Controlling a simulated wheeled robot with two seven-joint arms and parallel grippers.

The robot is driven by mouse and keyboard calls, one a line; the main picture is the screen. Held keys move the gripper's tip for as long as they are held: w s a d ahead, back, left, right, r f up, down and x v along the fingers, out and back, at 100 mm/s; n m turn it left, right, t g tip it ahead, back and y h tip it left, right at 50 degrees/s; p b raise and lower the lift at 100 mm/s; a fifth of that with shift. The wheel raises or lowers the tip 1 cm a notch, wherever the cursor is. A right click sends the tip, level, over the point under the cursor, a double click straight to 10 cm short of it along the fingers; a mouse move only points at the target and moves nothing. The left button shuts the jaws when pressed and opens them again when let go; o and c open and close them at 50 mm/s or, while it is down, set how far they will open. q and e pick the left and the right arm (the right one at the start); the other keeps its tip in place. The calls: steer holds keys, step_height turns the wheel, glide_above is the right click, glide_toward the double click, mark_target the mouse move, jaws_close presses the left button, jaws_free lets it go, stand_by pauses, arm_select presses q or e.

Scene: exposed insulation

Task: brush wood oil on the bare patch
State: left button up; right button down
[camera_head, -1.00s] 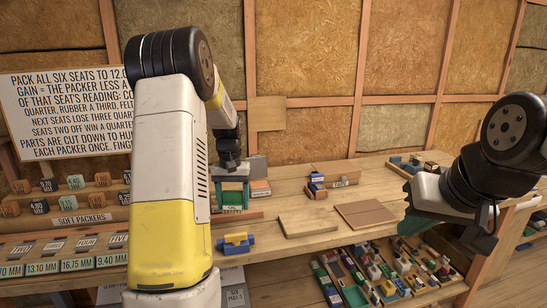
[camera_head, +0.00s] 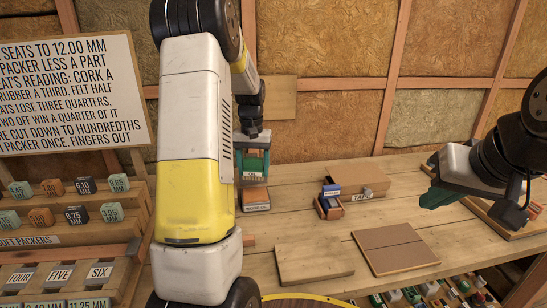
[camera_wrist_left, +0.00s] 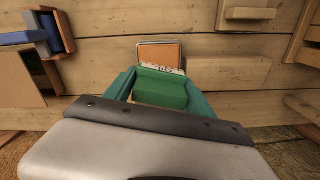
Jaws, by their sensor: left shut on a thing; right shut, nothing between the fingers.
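My left gripper (camera_head: 252,172) has green fingers pointing down over the back of the bench. It is shut on a green block (camera_wrist_left: 160,88), seen between the fingers in the left wrist view. An orange-brown box (camera_head: 256,199) with a white label stands just below and beyond it; it also shows in the left wrist view (camera_wrist_left: 160,54). My right gripper (camera_head: 428,196) is shut and empty, above the bench at the right. Two flat boards lie on the bench: a plain one (camera_head: 314,262) and a darker one with a line across (camera_head: 394,249). I cannot make out a brush or a bare patch.
A cardboard box (camera_head: 358,178) marked tape and a small blue-and-brown holder (camera_head: 329,204) stand behind the boards. A stepped rack of packers (camera_head: 75,230) is at the left. Small parts (camera_head: 430,290) lie below the front edge. My left arm hides some bench.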

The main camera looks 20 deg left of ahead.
mark_target(255, 194)
arm_select(q)
steer(key=shift+w+f, duration=0.25)
steer(key=shift+f, duration=2.75)
steer(key=shift+s+f, duration=0.1)
steer(key=shift+f, duration=0.45)
steer(key=shift+r, duration=3.55)
